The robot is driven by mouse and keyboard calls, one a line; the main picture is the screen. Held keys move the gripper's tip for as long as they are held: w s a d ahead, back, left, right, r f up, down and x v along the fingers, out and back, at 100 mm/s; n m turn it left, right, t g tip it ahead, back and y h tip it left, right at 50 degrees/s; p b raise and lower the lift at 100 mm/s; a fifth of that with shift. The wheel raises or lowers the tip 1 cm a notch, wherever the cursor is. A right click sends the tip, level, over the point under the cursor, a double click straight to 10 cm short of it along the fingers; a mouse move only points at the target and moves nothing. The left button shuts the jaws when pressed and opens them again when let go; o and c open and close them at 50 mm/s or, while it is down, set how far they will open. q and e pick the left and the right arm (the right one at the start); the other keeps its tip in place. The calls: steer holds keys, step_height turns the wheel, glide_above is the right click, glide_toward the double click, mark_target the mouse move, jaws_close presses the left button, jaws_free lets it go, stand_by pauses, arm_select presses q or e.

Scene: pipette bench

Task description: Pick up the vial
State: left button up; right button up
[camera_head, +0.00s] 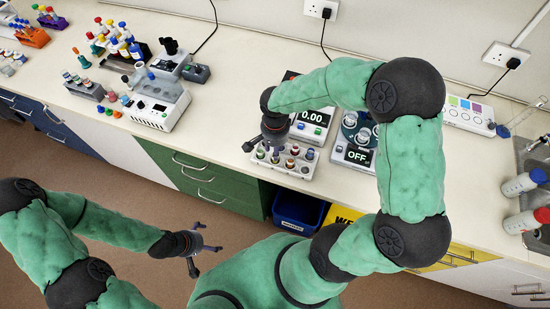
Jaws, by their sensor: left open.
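Several small vials with coloured caps (290,163) stand upright in a white rack (298,176) near the bench's front edge. Which one is the task's vial I cannot tell. My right gripper (263,151) points down over the left part of this rack, close to the vials there. It partly hides the back left of the rack, and I cannot tell whether it is open or touching a vial. My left gripper (204,260) is open and empty, in front of the bench and below the counter top, well away from the rack.
Behind the rack stands a balance reading 0.00 (312,117). A device reading OFF (357,155) stands right of it. A white instrument (158,105) and bottle racks stand at the left. The sink (535,155) is at the right. The counter between instrument and rack is clear.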

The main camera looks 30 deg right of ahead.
steer(key=shift+w+d+f, duration=0.1)
steer(key=shift+f, duration=1.25)
steer(key=shift+w+d+f, duration=0.1)
steer(key=shift+f, duration=1.25)
steer(key=c, duration=0.7)
